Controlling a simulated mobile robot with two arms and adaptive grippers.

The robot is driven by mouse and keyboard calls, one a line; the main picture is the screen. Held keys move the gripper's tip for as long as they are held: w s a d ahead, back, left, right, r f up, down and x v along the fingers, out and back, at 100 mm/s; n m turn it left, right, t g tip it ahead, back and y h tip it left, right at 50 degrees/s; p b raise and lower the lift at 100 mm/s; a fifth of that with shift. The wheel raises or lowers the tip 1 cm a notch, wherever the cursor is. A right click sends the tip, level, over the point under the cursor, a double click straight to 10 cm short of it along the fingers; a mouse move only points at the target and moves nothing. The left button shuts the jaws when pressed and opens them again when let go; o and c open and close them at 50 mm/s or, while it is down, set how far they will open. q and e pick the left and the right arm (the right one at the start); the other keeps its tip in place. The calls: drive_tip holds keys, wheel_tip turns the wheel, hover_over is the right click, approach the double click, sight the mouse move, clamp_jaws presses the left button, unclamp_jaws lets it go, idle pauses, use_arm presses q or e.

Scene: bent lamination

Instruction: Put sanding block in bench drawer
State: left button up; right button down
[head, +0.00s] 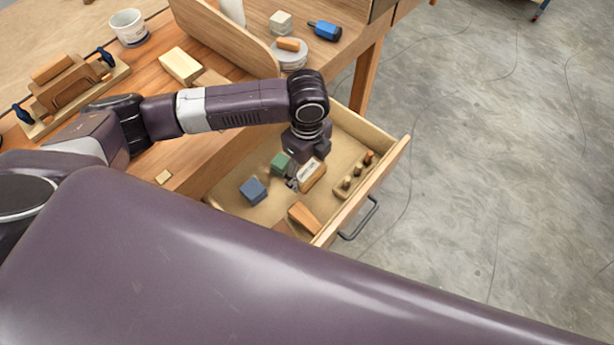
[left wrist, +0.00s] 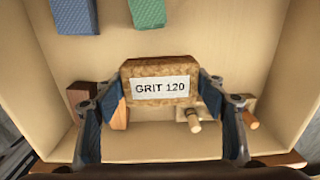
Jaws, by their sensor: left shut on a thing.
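The sanding block is a tan cork block with a white "GRIT 120" label, and it shows in the left wrist view (left wrist: 160,68) and the head view (head: 315,177). My left gripper (head: 303,180) reaches down into the open bench drawer (head: 374,180) and is shut on the block, one finger at each end. The block is inside the drawer's walls, low over its floor; whether it touches the floor I cannot tell. In the left wrist view the drawer floor (left wrist: 220,55) lies behind it. My right gripper is out of view.
The drawer holds a green block (head: 280,163), a blue block (head: 253,190), an orange-brown wedge (head: 303,218) and a small rack of pegs (head: 352,180). The bench (head: 205,160) bears a clamped lamination (head: 68,85) and a pale wood block (head: 181,65). My large arm link covers the foreground.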

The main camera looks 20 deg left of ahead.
sight(307, 179)
use_arm(q)
drive_tip(key=shift+f, duration=2.1)
drive_tip(key=shift+f, duration=0.1)
drive_tip(key=o, duration=1.2)
drive_tip(key=shift+c, duration=0.2)
wheel_tip(307, 179, up, 12)
drive_tip(key=shift+r, duration=0.1)
